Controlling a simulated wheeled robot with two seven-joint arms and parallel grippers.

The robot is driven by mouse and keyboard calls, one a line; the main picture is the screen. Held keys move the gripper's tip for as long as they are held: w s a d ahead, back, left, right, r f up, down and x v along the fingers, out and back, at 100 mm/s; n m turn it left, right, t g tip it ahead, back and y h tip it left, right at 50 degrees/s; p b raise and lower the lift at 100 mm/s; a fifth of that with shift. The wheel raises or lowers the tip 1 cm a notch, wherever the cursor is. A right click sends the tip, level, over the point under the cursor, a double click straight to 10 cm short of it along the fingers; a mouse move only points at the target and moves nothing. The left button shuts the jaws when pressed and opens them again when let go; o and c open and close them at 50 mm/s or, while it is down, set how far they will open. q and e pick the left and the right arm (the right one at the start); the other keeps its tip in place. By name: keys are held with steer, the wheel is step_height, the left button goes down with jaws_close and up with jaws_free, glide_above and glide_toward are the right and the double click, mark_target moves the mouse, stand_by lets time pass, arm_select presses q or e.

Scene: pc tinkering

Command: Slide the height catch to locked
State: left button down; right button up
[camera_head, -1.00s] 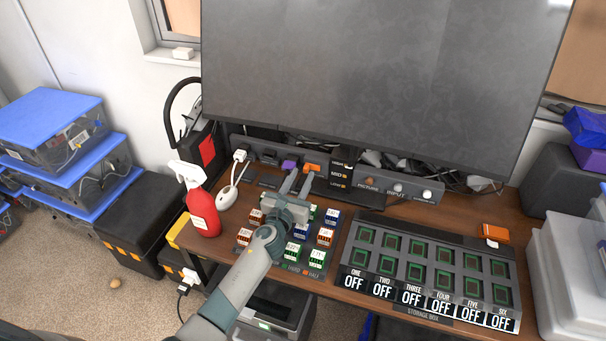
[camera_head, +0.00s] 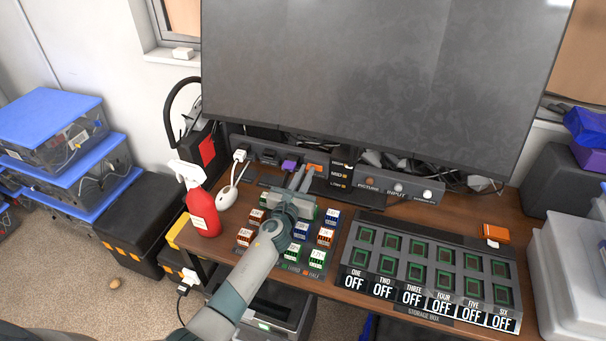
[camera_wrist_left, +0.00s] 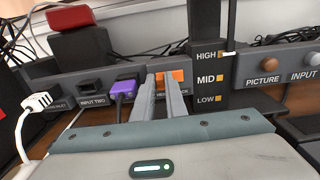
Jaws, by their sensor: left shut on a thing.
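The orange height catch (camera_head: 314,168) sits on the dark panel under the monitor, just left of the HIGH, MID and LOW column. In the left wrist view the catch (camera_wrist_left: 177,77) shows between and right of my fingertips, under which a label is partly hidden. My left gripper (camera_head: 304,173) reaches in from the front and is shut on the catch. In the left wrist view its two fingers (camera_wrist_left: 160,80) stand close together at the catch and cover its left part. My right gripper is out of view.
A purple plug (camera_wrist_left: 124,89) with a cable is just left of my fingers. The HIGH/MID/LOW column (camera_wrist_left: 209,80) stands close right. Below lie several coloured blocks (camera_head: 319,257), a storage box (camera_head: 427,268) and a red bottle (camera_head: 203,212). The large monitor (camera_head: 380,75) hangs above.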

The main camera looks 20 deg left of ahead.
arm_select(q)
steer(key=shift+d, duration=0.85)
steer(key=c, duration=1.8)
jaws_free()
steer(key=shift+d, duration=0.1)
steer(key=shift+o, duration=0.2)
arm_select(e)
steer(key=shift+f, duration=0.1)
arm_select(q)
steer(key=shift+s, duration=0.15)
steer(key=s, duration=1.5)
steer(key=shift+s+a, duration=0.25)
steer(key=shift+s, duration=0.05)
steer(key=shift+s+b, duration=0.3)
steer(key=shift+s, duration=0.5)
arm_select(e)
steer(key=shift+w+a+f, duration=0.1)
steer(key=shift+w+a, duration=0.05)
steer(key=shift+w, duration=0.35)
